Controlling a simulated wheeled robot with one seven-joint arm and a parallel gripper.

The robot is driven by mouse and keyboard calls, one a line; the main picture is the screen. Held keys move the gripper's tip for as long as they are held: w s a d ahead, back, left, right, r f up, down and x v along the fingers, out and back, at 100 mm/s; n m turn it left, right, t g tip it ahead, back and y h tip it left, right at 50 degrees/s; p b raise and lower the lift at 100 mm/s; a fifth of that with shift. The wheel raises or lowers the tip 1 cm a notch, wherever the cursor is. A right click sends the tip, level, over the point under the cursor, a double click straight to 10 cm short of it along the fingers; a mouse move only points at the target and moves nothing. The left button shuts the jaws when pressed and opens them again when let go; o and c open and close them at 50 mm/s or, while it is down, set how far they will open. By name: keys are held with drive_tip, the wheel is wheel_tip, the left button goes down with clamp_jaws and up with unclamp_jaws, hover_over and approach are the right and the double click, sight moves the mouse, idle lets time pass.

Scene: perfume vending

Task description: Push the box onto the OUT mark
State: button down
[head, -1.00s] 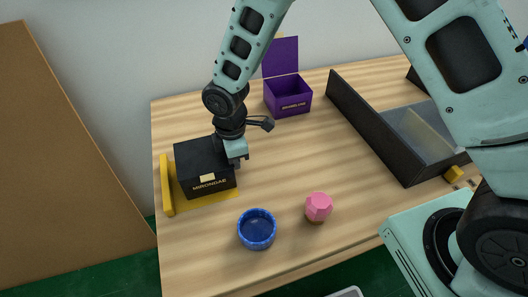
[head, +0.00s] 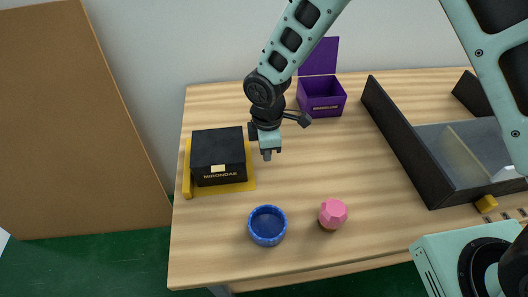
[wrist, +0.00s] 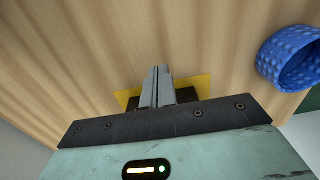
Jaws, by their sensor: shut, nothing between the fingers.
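The black box (head: 218,155), lettered MIRONDAE with a gold label, is closed and sits on a yellow mark (head: 238,187) at the table's left side. The mark shows along the box's front and right edges; no OUT lettering is readable. My gripper (head: 267,156) is to the right of the box, apart from it, fingers pointing down. In the wrist view the gripper (wrist: 158,85) is shut and empty. Part of the yellow mark (wrist: 204,84) shows behind the fingers, with a dark piece of the box partly hidden by the gripper.
A yellow bar (head: 187,168) stands along the box's left side. A blue round cup (head: 267,226) and a pink faceted piece (head: 333,213) stand in front. An open purple box (head: 322,97) is at the back. A dark-walled tray (head: 405,150) fills the right. The table's middle is clear.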

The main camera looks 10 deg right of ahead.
wheel_tip(320, 180, up, 8)
drive_tip(key=s+d+r+m, duration=0.2)
drive_tip(key=s+r+m, duration=0.1)
drive_tip(key=s, duration=0.4)
drive_tip(key=s+d+r+m, duration=0.3)
drive_tip(key=s+r+m, duration=0.1)
drive_tip(key=s, duration=0.4)
drive_tip(key=s+d+r+m, duration=0.2)
drive_tip(key=s+r+m, duration=0.1)
drive_tip(key=s, duration=0.4)
drive_tip(key=shift+s+d+r+m+y+b, duration=0.3)
drive_tip(key=shift+d+r+m+b, duration=0.1)
drive_tip(key=shift+r, duration=0.1)
